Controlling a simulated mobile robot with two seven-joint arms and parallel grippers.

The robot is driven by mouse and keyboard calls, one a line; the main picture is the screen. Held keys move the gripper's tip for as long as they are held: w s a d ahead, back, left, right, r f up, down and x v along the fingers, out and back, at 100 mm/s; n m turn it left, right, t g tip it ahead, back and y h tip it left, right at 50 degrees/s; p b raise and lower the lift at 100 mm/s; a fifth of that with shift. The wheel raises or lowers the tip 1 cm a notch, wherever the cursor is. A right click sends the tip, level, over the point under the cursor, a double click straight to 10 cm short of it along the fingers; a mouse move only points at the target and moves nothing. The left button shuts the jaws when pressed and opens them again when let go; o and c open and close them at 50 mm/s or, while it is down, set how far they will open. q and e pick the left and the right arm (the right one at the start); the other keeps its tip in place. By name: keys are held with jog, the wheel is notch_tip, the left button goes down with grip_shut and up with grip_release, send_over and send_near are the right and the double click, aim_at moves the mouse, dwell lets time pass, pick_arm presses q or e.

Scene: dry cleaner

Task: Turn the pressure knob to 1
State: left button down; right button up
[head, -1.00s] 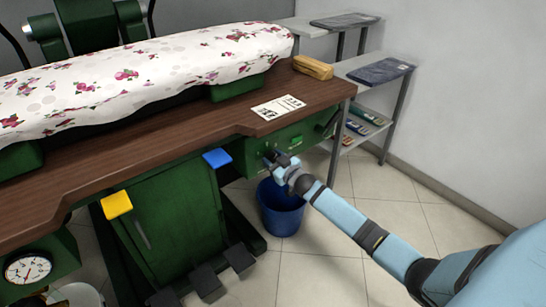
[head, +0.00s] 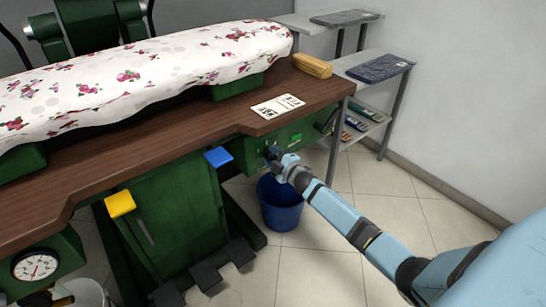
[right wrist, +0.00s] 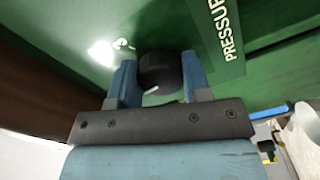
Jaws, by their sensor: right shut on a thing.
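The black pressure knob (right wrist: 158,72) is on a green panel below the table top, beside a label reading "PRESSU..." (right wrist: 226,38). A pale pointer mark shows on the knob's lower left in the right wrist view. My right gripper (right wrist: 159,84) is shut on the knob, one blue finger on each side. In the head view my right gripper (head: 271,155) is at the front of the green control panel (head: 299,139), and it hides the knob. My left gripper is not in view.
A blue bin (head: 280,206) stands on the floor below my right gripper. A blue tab (head: 218,157) and a yellow tab (head: 120,203) stick out from the table's front. A pressure gauge (head: 36,266) is at lower left. A shelf rack (head: 372,92) stands at right.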

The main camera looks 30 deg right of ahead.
jog(key=n, duration=0.3)
jog(key=shift+f+n+b, duration=0.1)
jog(key=shift+n+b, duration=0.3)
jog(key=n+b, duration=0.1)
jog(key=n, duration=0.3)
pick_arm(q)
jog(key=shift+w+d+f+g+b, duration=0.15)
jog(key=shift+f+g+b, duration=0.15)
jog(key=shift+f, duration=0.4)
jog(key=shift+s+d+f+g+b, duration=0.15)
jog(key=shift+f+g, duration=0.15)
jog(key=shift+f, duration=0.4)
pick_arm(e)
jog(key=shift+n, duration=1.3)
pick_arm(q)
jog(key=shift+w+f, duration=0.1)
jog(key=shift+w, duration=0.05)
pick_arm(e)
jog(key=o, duration=0.8)
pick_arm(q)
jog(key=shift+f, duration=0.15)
pick_arm(e)
jog(key=shift+o, duration=0.7)
jog(key=shift+r, duration=0.2)
jog(key=shift+s, duration=0.1)
